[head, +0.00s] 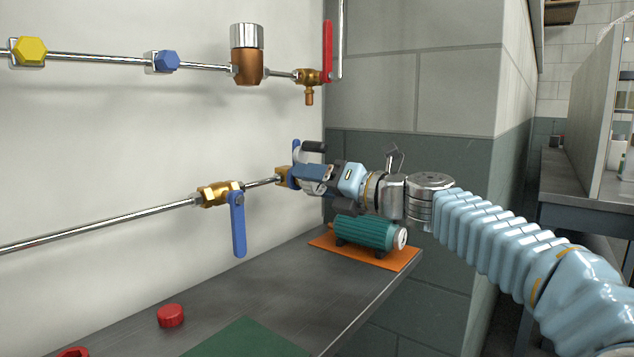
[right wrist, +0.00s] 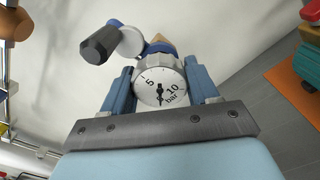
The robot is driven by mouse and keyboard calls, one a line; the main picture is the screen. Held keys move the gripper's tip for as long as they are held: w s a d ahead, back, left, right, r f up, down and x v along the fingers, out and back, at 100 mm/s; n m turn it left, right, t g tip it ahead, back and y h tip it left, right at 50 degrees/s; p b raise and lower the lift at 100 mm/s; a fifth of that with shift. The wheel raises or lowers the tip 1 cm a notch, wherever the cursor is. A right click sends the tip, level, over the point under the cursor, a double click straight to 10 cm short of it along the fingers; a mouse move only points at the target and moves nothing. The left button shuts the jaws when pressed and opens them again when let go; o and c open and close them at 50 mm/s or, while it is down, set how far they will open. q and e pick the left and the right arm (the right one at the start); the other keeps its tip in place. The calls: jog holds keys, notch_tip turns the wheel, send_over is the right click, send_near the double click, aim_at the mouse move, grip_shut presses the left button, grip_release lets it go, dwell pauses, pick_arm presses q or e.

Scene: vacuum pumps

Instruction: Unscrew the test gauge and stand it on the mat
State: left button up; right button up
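The test gauge (right wrist: 160,86) has a round white dial marked in bar and a ribbed metal rim. It sits at the end of the lower pipe (head: 110,226), mostly hidden by my gripper in the head view. My right gripper (head: 302,178) reaches in from the right. In the right wrist view its two blue fingers (right wrist: 161,84) lie on both sides of the gauge and appear to touch its rim. A dark green mat (head: 250,340) lies flat on the bench at the bottom of the head view, with its visible part bare. My left gripper is out of view.
A teal pump (head: 365,234) stands on an orange plate (head: 325,240) just below my right gripper. A brass valve with a blue lever (head: 238,225) is left of it. A red cap (head: 171,315) lies on the grey bench (head: 290,268). A red-handled valve (head: 327,55) is above.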

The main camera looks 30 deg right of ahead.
jog(key=shift+c, duration=1.1)
jog(key=shift+n, duration=0.4)
jog(key=shift+c, duration=0.2)
jog(key=shift+v, duration=2.5)
jog(key=v, duration=0.5)
